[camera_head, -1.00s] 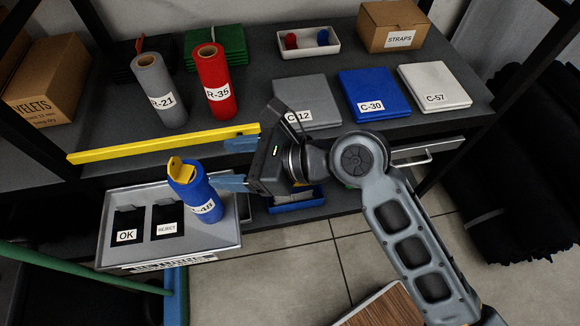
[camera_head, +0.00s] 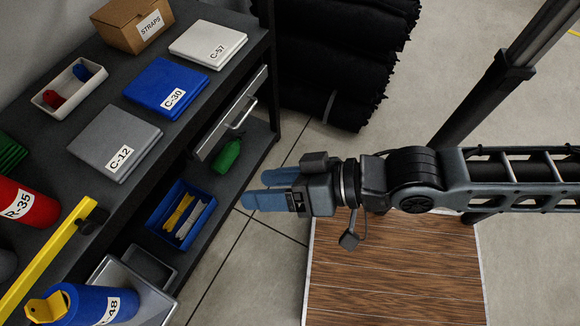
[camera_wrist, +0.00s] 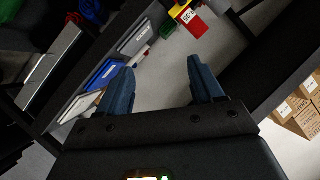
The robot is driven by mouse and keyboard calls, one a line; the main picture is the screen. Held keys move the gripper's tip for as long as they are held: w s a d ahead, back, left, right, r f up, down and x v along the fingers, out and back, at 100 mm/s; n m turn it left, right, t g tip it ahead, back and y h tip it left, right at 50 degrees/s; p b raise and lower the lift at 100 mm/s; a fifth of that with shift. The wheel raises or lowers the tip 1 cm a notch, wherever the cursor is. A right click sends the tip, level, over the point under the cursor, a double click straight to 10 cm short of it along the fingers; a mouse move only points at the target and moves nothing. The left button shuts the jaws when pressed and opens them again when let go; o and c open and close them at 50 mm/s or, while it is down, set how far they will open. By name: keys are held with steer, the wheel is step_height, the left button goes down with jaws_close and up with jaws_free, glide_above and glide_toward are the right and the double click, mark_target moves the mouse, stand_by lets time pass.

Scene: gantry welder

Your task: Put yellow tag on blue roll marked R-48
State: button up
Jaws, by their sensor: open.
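The blue roll marked -48 (camera_head: 92,304) stands at the lower left of the head view, cut off by the bottom edge. A yellow tag (camera_head: 46,308) is on its top end; the frames do not show how firmly it sits. My gripper (camera_head: 250,189) is open and empty, out over the floor to the right of the shelf and well apart from the roll. Its two blue fingers (camera_wrist: 160,82) stand wide apart in the wrist view with nothing between them.
A yellow bar (camera_head: 48,262) runs along the shelf front near the roll. A blue bin (camera_head: 158,232) holds yellow and white pieces. An open drawer (camera_head: 236,120) juts out above a green bottle (camera_head: 228,155). A wooden-topped surface (camera_head: 395,270) lies below my arm.

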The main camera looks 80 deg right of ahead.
steer(key=s+r+n+t, duration=0.1)
steer(key=s+r+n, duration=0.4)
steer(key=s+n, duration=0.1)
steer(key=shift+r+n, duration=0.35)
steer(key=shift+n, duration=0.45)
steer(key=shift+d, duration=0.1)
steer(key=shift+c, duration=0.2)
